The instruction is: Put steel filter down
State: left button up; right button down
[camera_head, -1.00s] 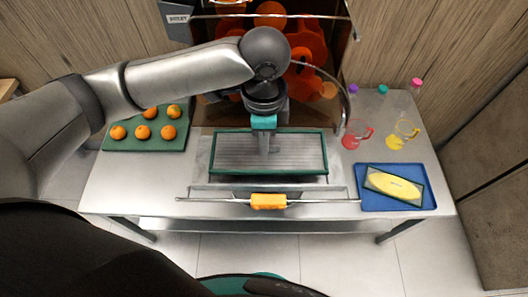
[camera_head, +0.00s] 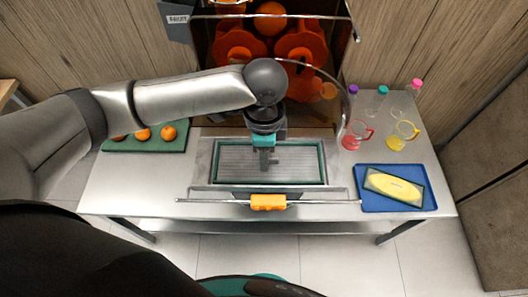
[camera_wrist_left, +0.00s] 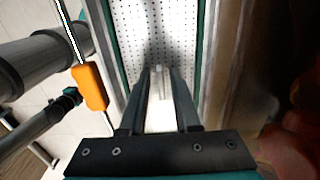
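The steel filter (camera_head: 230,163) is a grey perforated rectangle with a green rim. It lies level within the metal frame at the middle of the worktable, below the juicer. In the left wrist view its perforated face (camera_wrist_left: 190,35) and green rim show. My left gripper (camera_head: 265,160) points straight down over the middle of the filter. In the left wrist view my left fingers (camera_wrist_left: 160,80) are close together on either side of a small light tab on the filter, and seem shut on it. My right gripper is not in view.
The orange juicer (camera_head: 300,45) stands behind. A green tray (camera_head: 150,147) with oranges is left. Red (camera_head: 352,138) and yellow (camera_head: 398,138) jugs stand right, behind a blue tray (camera_head: 380,202). A bar with an orange handle (camera_head: 268,202) runs in front.

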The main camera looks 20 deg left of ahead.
pick_arm(q)
jog(key=shift+o, duration=0.4)
jog(key=shift+r, duration=0.15)
notch_tip(320, 180, up, 12)
dwell(1.3)
